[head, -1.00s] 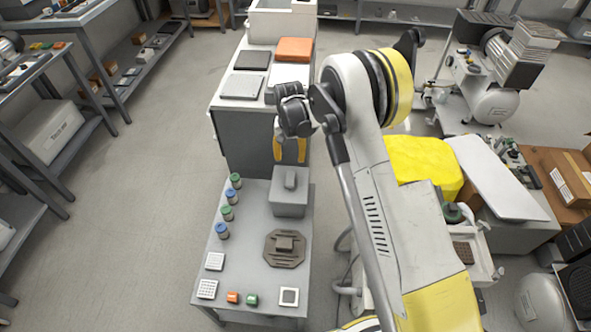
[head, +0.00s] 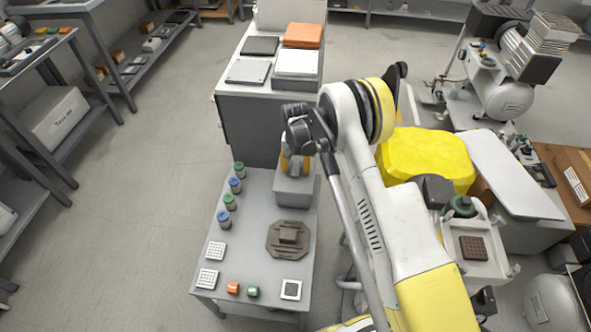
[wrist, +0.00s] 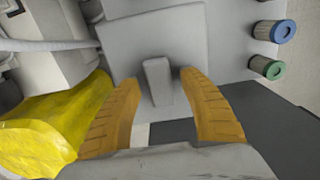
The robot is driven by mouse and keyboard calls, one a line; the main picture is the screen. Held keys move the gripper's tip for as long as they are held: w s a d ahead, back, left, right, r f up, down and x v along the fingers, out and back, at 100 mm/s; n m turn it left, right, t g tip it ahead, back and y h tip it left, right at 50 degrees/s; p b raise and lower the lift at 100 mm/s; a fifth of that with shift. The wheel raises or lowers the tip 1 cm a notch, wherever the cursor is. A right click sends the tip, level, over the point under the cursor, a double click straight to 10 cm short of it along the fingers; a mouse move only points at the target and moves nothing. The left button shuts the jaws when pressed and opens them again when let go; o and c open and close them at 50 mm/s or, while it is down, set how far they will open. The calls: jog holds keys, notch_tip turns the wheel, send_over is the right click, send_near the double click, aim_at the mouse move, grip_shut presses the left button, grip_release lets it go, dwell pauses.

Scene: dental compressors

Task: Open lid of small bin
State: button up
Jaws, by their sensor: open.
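The small grey bin (head: 296,192) stands at the back right of the grey table. Its lid (wrist: 190,40) fills the upper middle of the wrist view, with a raised bar handle (wrist: 158,80) on top. The lid lies shut on the bin. My gripper (head: 295,168) is above the bin in the head view and hides part of the lid and handle. In the wrist view my gripper (wrist: 160,92) is open, with one orange finger on each side of the handle. A gap shows between each finger and the handle, and nothing is held.
Several green- and blue-capped jars (head: 229,201) stand along the table's left edge. A brown octagonal plate with a block (head: 288,239) lies in front of the bin. A grey cabinet (head: 250,130) stands behind the table, and a yellow lump (head: 425,158) is to the right.

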grip_shut()
